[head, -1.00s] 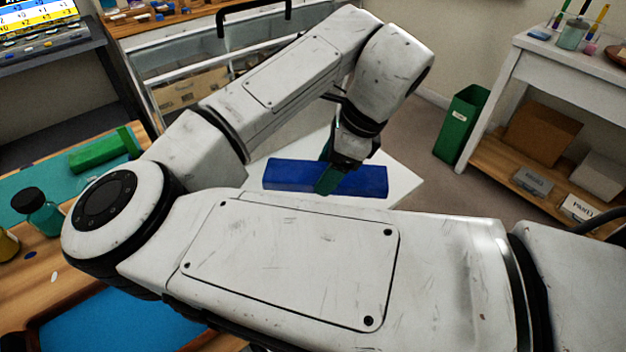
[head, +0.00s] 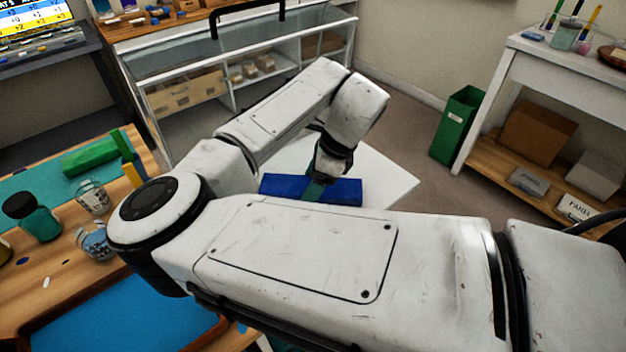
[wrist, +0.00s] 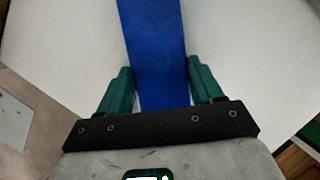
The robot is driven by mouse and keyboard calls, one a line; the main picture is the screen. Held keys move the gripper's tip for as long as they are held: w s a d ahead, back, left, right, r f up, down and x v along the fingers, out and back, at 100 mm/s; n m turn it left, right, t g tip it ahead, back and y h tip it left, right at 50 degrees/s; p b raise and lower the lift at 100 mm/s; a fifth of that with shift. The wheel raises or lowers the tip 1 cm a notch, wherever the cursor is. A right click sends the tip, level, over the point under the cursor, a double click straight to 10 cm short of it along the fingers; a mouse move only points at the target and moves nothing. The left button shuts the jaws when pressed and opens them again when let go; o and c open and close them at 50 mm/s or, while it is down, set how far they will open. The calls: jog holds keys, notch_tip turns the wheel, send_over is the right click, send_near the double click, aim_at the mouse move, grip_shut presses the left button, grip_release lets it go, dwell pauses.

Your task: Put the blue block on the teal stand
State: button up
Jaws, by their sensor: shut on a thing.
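The blue block (head: 340,191) is a long bar, lying level across the picture over a white surface (head: 390,180) in the head view. My gripper (head: 318,184) with its dark green fingers is shut on it near its middle. In the wrist view, the block (wrist: 157,40) runs between the two fingers of my gripper (wrist: 161,70). I cannot tell whether the block touches the white surface. I cannot make out a teal stand for certain; my arm hides much of the middle of the view.
A wooden table at left holds a teal mat (head: 35,188), a green block (head: 90,157), a teal bottle (head: 36,218), cups (head: 93,197) and a blue tray (head: 120,318). A glass cabinet (head: 240,60) stands behind, a green bin (head: 459,125) and white shelf (head: 560,65) at right.

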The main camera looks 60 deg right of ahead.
jog(key=shift+f, duration=0.1)
jog(key=o, duration=1.4)
jog(key=p+v, duration=0.1)
jog(key=v, duration=1.1)
